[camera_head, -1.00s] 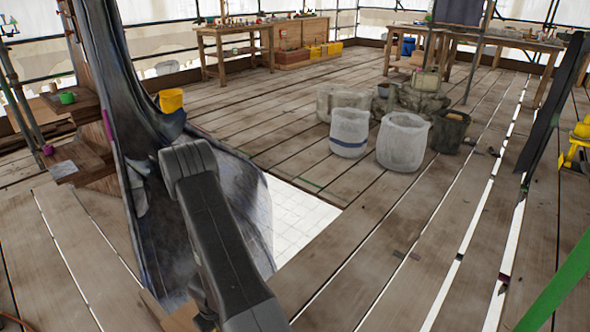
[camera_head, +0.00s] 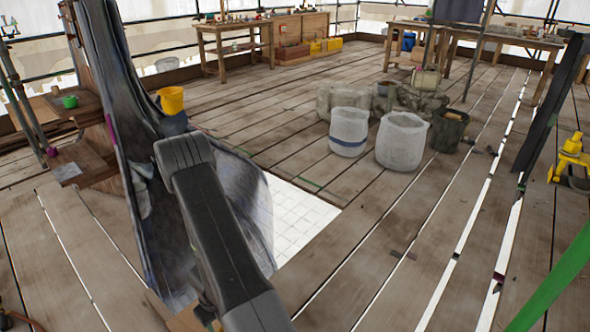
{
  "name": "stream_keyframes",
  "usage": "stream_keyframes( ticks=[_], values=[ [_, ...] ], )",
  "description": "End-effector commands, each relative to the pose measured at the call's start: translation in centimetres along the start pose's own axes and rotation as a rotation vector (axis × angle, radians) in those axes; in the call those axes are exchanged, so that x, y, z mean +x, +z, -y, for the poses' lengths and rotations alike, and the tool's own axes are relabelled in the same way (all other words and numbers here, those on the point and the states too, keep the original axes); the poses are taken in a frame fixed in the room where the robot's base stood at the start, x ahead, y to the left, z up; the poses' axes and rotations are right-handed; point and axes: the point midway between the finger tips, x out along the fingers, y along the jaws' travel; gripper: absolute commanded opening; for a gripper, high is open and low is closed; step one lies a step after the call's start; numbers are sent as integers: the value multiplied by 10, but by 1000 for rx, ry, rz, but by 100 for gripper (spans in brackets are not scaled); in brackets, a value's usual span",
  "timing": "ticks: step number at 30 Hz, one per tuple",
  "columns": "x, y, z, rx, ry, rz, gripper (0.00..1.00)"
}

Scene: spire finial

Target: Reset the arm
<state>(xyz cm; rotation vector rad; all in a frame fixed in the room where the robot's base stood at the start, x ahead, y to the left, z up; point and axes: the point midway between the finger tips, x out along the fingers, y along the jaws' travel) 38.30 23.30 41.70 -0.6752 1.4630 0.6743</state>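My arm rises from the bottom middle of the head view, its dark grey links in front of a blue-grey draped cloth (camera_head: 112,85). The arm bends at an elbow at the left of centre, and the part beyond it is hidden behind the nearer link.
A square floor opening (camera_head: 298,222) lies right of the cloth. White sacks (camera_head: 402,141) and a dark bucket (camera_head: 449,131) stand beyond it. Wooden steps (camera_head: 88,160) are at left, a green strap (camera_head: 556,285) at lower right. Workbenches (camera_head: 234,48) line the back. Planks right of the opening are mostly clear.

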Motion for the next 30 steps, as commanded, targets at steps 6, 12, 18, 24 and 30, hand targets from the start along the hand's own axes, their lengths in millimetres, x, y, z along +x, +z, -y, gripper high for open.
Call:
stream_keyframes(
  ticks=[6,12,18,24,30],
  values=[
    [-29,0,0,0,0,0,48],
    [-49,0,0,0,0,0,48],
    [-53,0,0,0,0,-1,48],
    [-28,0,0,-1,0,0,48],
    [-7,0,0,0,0,0,48]
  ],
)
